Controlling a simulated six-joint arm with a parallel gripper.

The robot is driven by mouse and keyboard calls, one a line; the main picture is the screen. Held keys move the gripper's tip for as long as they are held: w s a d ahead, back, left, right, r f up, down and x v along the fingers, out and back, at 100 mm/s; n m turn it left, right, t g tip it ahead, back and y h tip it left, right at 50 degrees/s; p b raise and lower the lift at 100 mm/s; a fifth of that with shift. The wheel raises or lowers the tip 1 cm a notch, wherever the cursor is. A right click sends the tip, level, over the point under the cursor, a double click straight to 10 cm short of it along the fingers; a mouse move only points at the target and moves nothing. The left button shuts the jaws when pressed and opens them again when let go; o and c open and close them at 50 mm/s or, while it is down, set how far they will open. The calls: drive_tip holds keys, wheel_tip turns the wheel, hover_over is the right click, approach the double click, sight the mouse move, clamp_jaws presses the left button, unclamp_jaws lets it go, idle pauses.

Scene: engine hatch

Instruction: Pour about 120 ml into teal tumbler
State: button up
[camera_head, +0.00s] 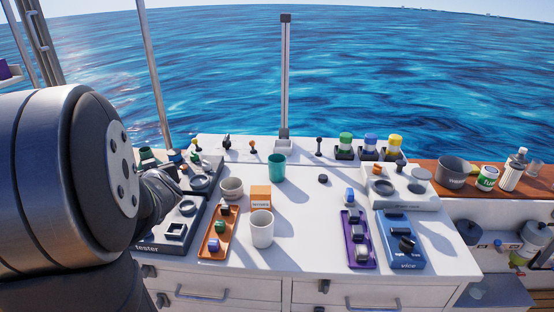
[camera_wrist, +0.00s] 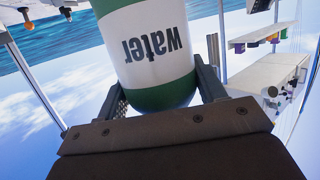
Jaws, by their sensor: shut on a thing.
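The teal tumbler (camera_head: 276,167) stands upright on the white counter, near the middle in the head view. Its inside cannot be made out. In the wrist view my gripper (camera_wrist: 160,78) is shut on a white and green bottle (camera_wrist: 150,45) labelled "water". The label reads upside down, but sea and sky are inverted there too, so the bottle looks roughly upright. Its far end is cut off by the picture edge. In the head view my large arm link hides most of the gripper at the left, and I cannot clearly see the bottle there.
A white cup (camera_head: 262,229), a grey-beige bowl (camera_head: 231,188) and an orange box (camera_head: 260,197) stand near the tumbler. An orange tray (camera_head: 209,245), a purple tray (camera_head: 347,246) and a blue panel (camera_head: 388,222) hold small parts. Counter right of the tumbler is mostly clear.

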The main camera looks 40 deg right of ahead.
drive_tip(key=shift+w+a+r, duration=0.1)
drive_tip(key=shift+w+a, duration=0.75)
drive_tip(key=shift+w, duration=0.15)
drive_tip(key=w+d+f+m+h, duration=0.25)
drive_tip(key=w+d, duration=0.55)
drive_tip(key=d, duration=0.5)
drive_tip(key=d+f+m+g+h, duration=0.2)
drive_tip(key=d+f, duration=0.2)
drive_tip(key=d, duration=1)
drive_tip(key=d+f+m+g+h, duration=0.2)
drive_tip(key=d+f+h, duration=0.1)
drive_tip(key=d, duration=1)
drive_tip(key=shift+s+d+f+m, duration=0.15)
drive_tip(key=shift+d+f+m, duration=0.2)
drive_tip(key=shift+d, duration=0.05)
drive_tip(key=shift+s+f, duration=0.1)
